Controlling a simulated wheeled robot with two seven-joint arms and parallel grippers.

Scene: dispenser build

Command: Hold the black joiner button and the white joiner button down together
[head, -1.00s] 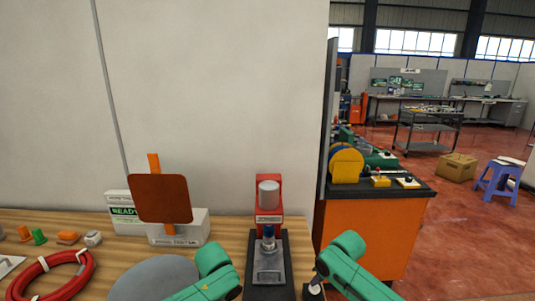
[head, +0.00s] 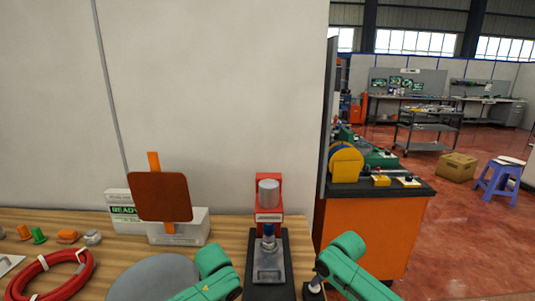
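The red joiner (head: 269,196) stands on the workbench with a grey cylinder at its top and a dark base plate (head: 283,291) below. The white joiner button (head: 314,288) sits on a small black box just right of the base, at the bottom edge. My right gripper (head: 317,280) is small and dark, directly at this button. I cannot tell whether it presses the button, or whether its fingers are open. My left arm comes in low, left of the joiner. Its gripper is out of sight, and the black joiner button does not show.
A grey disc (head: 150,279), a red cable coil (head: 45,287) and several small orange, green and white parts lie on the left of the wooden bench (head: 110,240). A brown square plate (head: 160,197) stands behind. An orange cabinet (head: 365,235) is at the right.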

